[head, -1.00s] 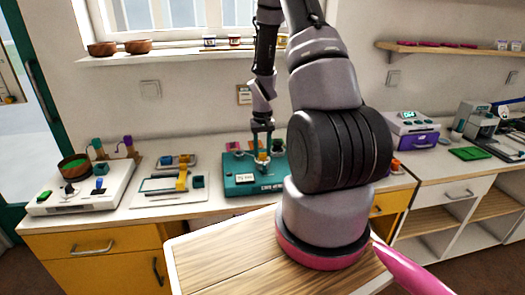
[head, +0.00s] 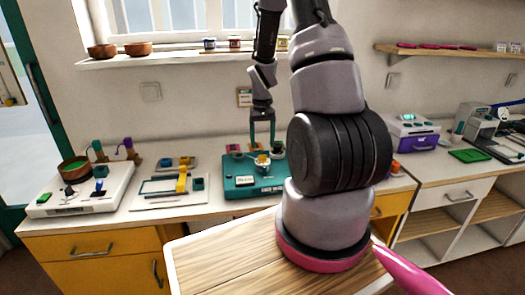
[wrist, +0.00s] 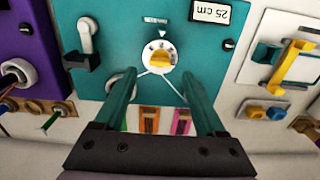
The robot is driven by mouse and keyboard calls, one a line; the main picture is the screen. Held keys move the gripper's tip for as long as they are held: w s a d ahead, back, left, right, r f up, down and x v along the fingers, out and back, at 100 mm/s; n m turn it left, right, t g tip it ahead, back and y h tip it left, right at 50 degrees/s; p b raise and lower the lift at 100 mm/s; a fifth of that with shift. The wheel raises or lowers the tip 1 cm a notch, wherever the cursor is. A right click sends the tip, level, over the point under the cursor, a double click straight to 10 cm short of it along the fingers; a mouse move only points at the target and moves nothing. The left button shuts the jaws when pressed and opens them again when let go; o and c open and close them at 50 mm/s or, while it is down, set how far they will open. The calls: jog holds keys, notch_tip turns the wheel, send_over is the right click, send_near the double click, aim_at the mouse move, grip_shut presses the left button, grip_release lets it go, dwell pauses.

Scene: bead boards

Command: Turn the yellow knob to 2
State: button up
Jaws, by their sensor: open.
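The yellow knob (wrist: 160,57) sits on a white round dial on the teal board (wrist: 205,60) in the wrist view. The dial has small marks round it that are too small to read. In the head view the knob (head: 262,160) is on the teal board (head: 240,192) at the back of the counter. My gripper (wrist: 160,75) is open and empty, its two teal fingers spread on either side of the line to the knob. In the head view my gripper (head: 262,148) hangs just above the knob, apart from it.
A white board with a yellow handle (head: 181,180) lies left of the teal board. A white box with levers (head: 85,195) is at the far left. A purple device (head: 415,135) stands to the right.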

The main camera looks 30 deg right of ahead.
notch_tip(320, 180, up, 6)
jog(key=shift+f, duration=0.1)
dwell(0.5)
jog(key=s+a+r+t, duration=0.2)
jog(key=s+a+r, duration=0.1)
jog(key=r, duration=0.6)
jog(key=s+a+r+t, duration=0.1)
jog(key=s+a+r, duration=0.25)
jog(key=r, duration=0.65)
jog(key=s+a+r+t+y, duration=0.1)
jog(key=s+a+r+t, duration=0.1)
jog(key=s+r, duration=0.3)
jog(key=s+a+r+m+t+y, duration=0.1)
jog(key=s+a+r+t, duration=0.1)
jog(key=s+a+r, duration=0.3)
jog(key=s, duration=0.3)
jog(key=shift+s, duration=0.25)
